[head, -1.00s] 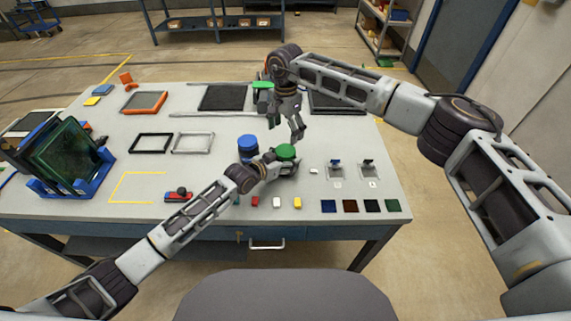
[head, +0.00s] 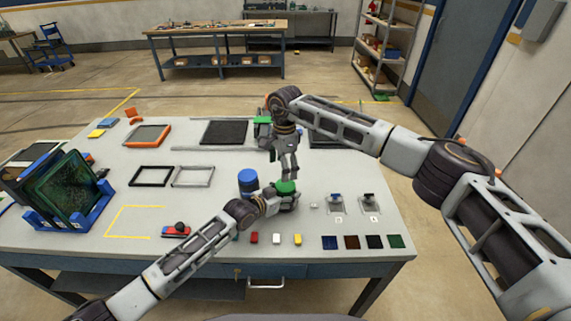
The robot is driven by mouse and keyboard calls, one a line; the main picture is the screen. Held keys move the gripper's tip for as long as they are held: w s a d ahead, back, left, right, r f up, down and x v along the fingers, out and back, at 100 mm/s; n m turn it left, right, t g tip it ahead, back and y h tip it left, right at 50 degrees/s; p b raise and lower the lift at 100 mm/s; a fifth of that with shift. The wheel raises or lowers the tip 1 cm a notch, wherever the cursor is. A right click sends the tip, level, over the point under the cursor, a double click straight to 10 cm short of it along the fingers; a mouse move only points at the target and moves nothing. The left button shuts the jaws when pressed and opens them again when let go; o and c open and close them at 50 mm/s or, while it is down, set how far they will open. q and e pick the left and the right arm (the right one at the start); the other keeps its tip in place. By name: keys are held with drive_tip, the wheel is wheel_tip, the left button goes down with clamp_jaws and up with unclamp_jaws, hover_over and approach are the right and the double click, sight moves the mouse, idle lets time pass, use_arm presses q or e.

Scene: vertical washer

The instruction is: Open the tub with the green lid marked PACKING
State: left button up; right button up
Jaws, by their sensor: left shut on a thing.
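The tub's green lid (head: 286,187) shows near the middle of the table, on top of the tub. The tub's body is mostly hidden by my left gripper (head: 283,203), which is shut on it from the left and front. No marking can be read at this size. My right gripper (head: 284,174) points down just above and behind the green lid. Its fingertips are close to the lid; I cannot tell whether they touch it or how far apart they are. A blue-lidded tub (head: 248,183) stands just left of the green lid, close to my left gripper.
Another green-topped item (head: 262,120) stands behind my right gripper. Small coloured blocks (head: 276,239) and square tiles (head: 375,242) lie along the front edge. Two small switches (head: 369,201) are on the right. A blue rack (head: 70,213) stands at the left. Empty frames (head: 193,176) lie mid-left.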

drive_tip(key=m, duration=0.4)
drive_tip(key=shift+r, duration=0.2)
drive_tip(key=m, duration=0.4)
drive_tip(key=shift+w+d+r, duration=0.1)
drive_tip(key=m, duration=0.8)
drive_tip(key=shift+w+d+r, duration=0.1)
drive_tip(key=shift+d, duration=0.05)
drive_tip(key=m, duration=0.4)
drive_tip(key=shift+d, duration=0.1)
drive_tip(key=m, duration=0.7)
drive_tip(key=shift+d+m, duration=0.1)
drive_tip(key=shift+m, duration=2.3)
